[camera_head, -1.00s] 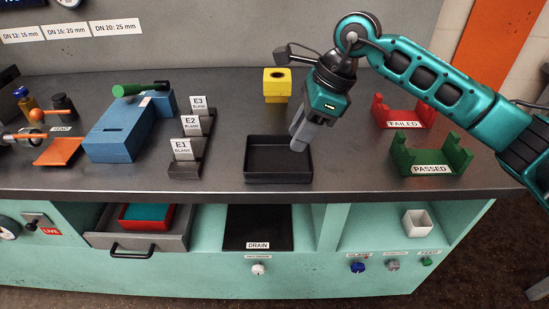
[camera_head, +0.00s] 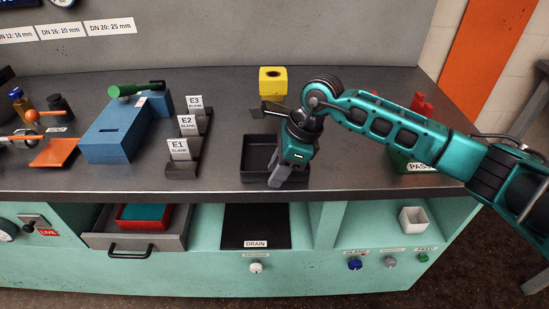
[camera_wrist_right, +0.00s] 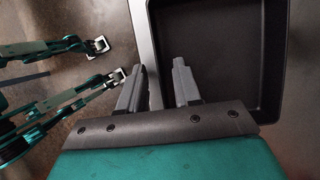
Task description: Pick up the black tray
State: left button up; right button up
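The black tray (camera_head: 254,160) lies on the grey bench top, right of the E1 blank. It also shows in the wrist view (camera_wrist_right: 218,45). My right gripper (camera_head: 275,185) is over the tray's front edge, pointing down and hiding part of it. In the wrist view its two fingers (camera_wrist_right: 157,75) are apart, one on each side of the tray's wall. I cannot tell whether they touch the wall. My left gripper does not show in the head view.
A yellow block (camera_head: 272,84) stands behind the tray. The blank holders (camera_head: 182,168) stand left of it. A green PASSED rack (camera_head: 405,162) and a red rack (camera_head: 422,105) are partly hidden behind my right arm.

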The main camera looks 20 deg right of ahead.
jog(key=shift+c, duration=0.3)
grip_shut()
jog(key=shift+r, duration=0.1)
